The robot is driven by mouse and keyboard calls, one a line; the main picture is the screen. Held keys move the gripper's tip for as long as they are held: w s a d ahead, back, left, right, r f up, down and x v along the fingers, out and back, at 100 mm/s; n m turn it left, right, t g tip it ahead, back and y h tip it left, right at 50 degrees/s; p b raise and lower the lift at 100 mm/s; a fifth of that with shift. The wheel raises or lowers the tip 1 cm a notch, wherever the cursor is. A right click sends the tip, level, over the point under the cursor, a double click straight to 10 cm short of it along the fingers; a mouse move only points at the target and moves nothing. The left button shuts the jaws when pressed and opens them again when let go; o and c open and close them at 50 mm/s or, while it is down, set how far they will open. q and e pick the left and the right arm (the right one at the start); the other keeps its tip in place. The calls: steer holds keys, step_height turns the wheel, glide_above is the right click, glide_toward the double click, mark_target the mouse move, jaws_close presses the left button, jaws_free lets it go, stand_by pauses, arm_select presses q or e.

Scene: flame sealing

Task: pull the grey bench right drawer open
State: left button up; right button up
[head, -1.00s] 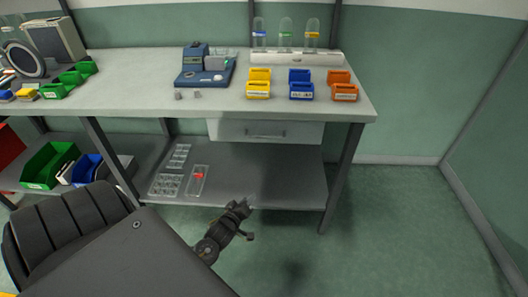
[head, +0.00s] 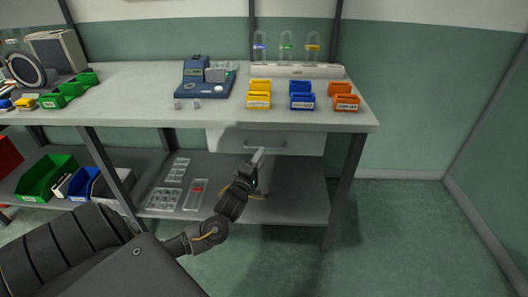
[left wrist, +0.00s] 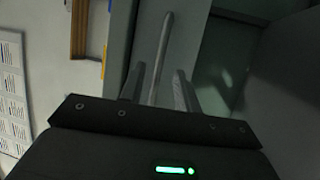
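The grey bench's right drawer (head: 307,142) hangs under the right part of the bench top (head: 150,112) and looks closed in the head view. Its bar handle (left wrist: 164,45) runs between the two fingers in the left wrist view. My left gripper (head: 258,157) is in front of the drawer front, at the handle. In the left wrist view the left gripper (left wrist: 159,82) is open, its fingers apart on either side of the bar, with gaps visible. The gripper hides part of the drawer front in the head view. My right gripper is not in view.
A lower shelf (head: 290,200) with clear trays (head: 168,200) lies below the drawer. A bench leg (head: 345,185) stands right of it. Yellow (head: 258,101), blue (head: 301,102) and orange bins (head: 345,103) stand on the top above. The floor at right is clear.

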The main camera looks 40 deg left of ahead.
mark_target(282, 142)
arm_select(q)
steer(key=shift+x, duration=1.9)
jaws_close()
